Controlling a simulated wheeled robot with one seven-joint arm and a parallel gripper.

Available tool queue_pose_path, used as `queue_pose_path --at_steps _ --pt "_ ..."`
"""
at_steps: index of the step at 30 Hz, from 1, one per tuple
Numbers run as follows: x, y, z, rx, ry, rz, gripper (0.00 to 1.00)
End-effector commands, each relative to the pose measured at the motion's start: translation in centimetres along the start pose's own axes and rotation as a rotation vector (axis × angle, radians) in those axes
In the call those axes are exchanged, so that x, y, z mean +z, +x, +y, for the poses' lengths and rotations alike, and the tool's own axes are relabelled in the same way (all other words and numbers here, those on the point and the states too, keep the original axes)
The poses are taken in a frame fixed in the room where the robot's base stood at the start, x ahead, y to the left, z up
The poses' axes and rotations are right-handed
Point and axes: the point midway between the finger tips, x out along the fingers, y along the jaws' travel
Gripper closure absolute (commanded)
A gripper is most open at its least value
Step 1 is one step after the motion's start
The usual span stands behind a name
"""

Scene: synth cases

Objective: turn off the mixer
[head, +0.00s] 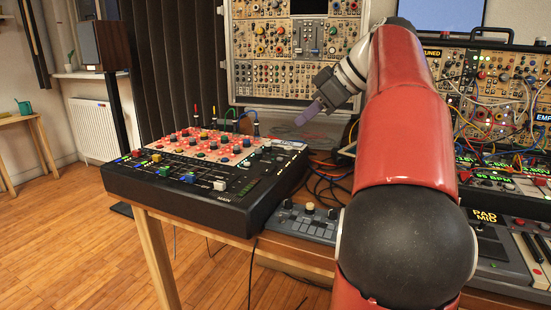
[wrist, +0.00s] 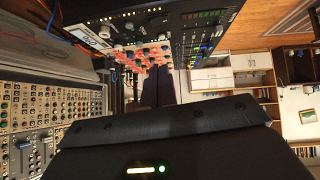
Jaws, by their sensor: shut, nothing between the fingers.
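The mixer (head: 180,195) is a black box with a red-and-white knob panel, colored knobs, faders and lit green indicators. It sits at the left end of the wooden table, with several cables plugged in along its back. My gripper (head: 309,113) is shut and empty, with purplish fingertips, above and behind the mixer's right rear corner, apart from it. In the wrist view the mixer (wrist: 207,48) shows at the top, sideways, with the dark fingers (wrist: 162,85) pointing toward its knobs. I cannot make out a power switch.
A tall modular synth case (head: 295,85) stands behind. A patched synth rack (head: 500,100) and a keyboard (head: 530,245) are on the right. A small grey controller (head: 300,222) lies right of the mixer, near loose cables (head: 328,175). Open wooden floor (head: 70,235) lies to the left.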

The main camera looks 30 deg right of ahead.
Motion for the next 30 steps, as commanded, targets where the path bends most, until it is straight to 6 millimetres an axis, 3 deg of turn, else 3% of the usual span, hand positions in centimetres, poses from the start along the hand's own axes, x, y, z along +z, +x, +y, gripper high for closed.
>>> queue_pose_path --at_steps 17,23,30 --pt "0.3 0.4 0.3 0.008 -0.011 -0.004 1.0" --pt "0.4 3.7 0.2 0.005 -0.011 -0.004 1.0" --pt "0.4 8.9 0.3 0.006 -0.011 -0.005 1.0"
